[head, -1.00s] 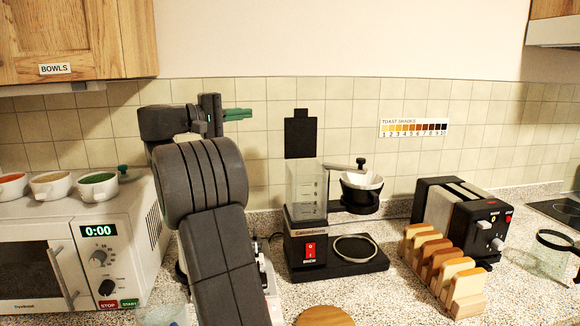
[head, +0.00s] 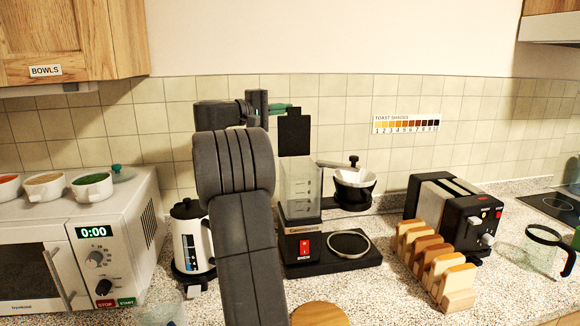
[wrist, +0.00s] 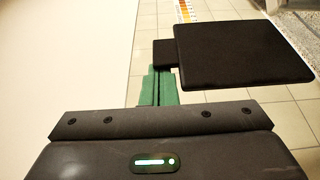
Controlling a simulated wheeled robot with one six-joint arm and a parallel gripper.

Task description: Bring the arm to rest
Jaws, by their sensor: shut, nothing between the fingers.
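My gripper (head: 285,108) is raised in front of the tiled wall in the head view, its green fingers pointing right. In the wrist view the green fingers (wrist: 158,88) lie together, shut and empty. My dark arm rises from the bottom middle of the head view and hides part of the counter. The fingertips overlap the left edge of a black board (head: 295,135) in the head view; I cannot tell whether they touch it. The board also fills the upper right of the wrist view (wrist: 245,55).
A coffee maker (head: 303,248) stands right of my arm, a white kettle (head: 192,240) left of it. A microwave (head: 90,265) with several bowls on top is at left. A toaster (head: 455,215) and a rack of toast (head: 435,265) stand at right. A wooden cabinet (head: 70,40) hangs upper left.

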